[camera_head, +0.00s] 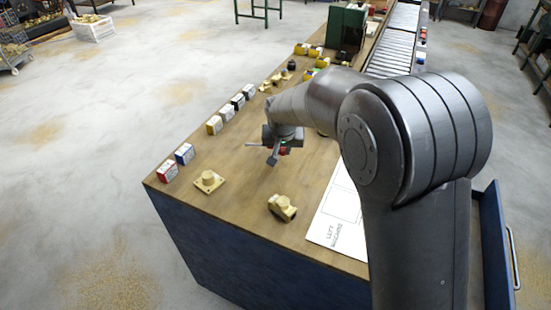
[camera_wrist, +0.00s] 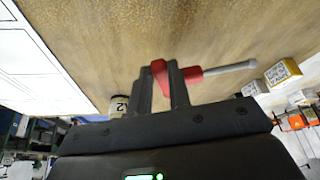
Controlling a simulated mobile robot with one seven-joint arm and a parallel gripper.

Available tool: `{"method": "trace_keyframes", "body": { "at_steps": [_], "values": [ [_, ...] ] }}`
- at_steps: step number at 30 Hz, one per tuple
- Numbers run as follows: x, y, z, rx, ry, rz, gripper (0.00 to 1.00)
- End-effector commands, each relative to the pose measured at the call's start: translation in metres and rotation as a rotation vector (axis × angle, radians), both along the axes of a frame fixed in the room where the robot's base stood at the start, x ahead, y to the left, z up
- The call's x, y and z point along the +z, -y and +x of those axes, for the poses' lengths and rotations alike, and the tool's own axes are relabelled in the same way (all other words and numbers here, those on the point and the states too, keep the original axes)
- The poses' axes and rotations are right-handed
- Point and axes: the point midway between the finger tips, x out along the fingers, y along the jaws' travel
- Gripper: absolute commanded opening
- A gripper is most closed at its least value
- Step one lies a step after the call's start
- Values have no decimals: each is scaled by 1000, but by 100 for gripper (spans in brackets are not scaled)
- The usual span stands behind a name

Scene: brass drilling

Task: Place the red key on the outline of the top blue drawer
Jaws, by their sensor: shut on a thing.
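The red key (camera_wrist: 192,75) is between the two fingers of my gripper (camera_wrist: 166,72) in the wrist view. Its grey shaft sticks out to the right. In the head view, my gripper (camera_head: 273,154) is above the wooden tabletop, with a small bit of the red key (camera_head: 284,151) showing beside it. A blue drawer (camera_head: 494,240) with a metal handle stands pulled out at the right edge of the bench in the head view. My arm hides much of it, and no outline inside it is visible.
A white sheet (camera_head: 335,235) with printed outlines lies on the bench (camera_head: 240,215). Brass parts (camera_head: 208,181) (camera_head: 282,207) lie near the front left. Several small boxes (camera_head: 185,153) line the left edge. A roller conveyor (camera_head: 393,52) and a green machine (camera_head: 345,28) stand behind.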

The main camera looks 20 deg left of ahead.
Motion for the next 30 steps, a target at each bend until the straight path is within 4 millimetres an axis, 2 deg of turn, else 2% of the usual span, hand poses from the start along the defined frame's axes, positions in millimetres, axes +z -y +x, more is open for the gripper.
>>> {"method": "trace_keyframes", "body": {
  "at_steps": [3, 6, 10, 16, 27, 28, 30],
  "values": [
    [-9, -15, -2, 1, 1, -1, 0],
    [-12, -20, -2, 0, 1, 0, 0],
    [-23, -20, -2, 0, 0, -1, 0],
    [-51, -20, -3, 0, 0, -1, 0],
    [-55, -20, -2, -1, 1, 0, 0],
    [-55, -20, -2, -1, 1, 0, 19],
    [-55, -20, -2, -1, 1, 0, 25]
  ]
}}
